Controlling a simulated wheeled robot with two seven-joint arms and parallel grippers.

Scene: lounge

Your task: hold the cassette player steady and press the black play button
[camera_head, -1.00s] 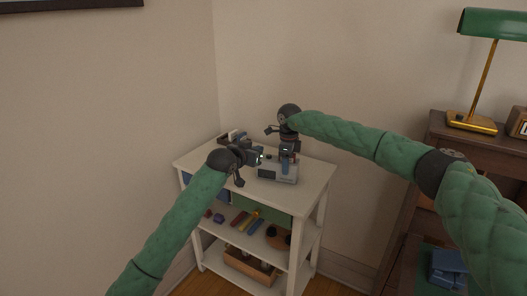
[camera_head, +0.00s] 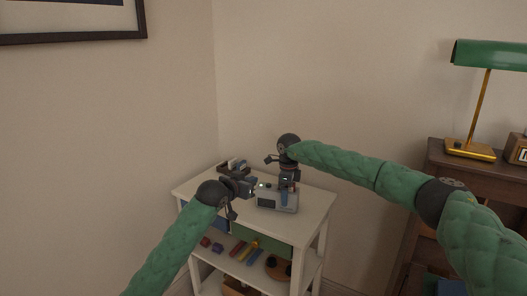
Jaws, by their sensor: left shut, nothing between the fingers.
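The cassette player (camera_head: 267,204) is a small grey box on the white shelf's top, with a dark window on its front. My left gripper (camera_head: 256,185) is shut and empty, just left of the player near its upper left edge. My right gripper (camera_head: 287,186) points down from above at the player's back right part. Its fingertips are close to or against the player; I cannot tell whether they grip it. The black play button is too small to make out, and part of the player's top is hidden by my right gripper.
The white shelf unit (camera_head: 318,207) stands in the wall corner. A dark tray (camera_head: 234,170) with small items is behind my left gripper. Coloured blocks (camera_head: 247,249) lie on the lower shelf. A wooden desk with a green lamp (camera_head: 487,55) is at right.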

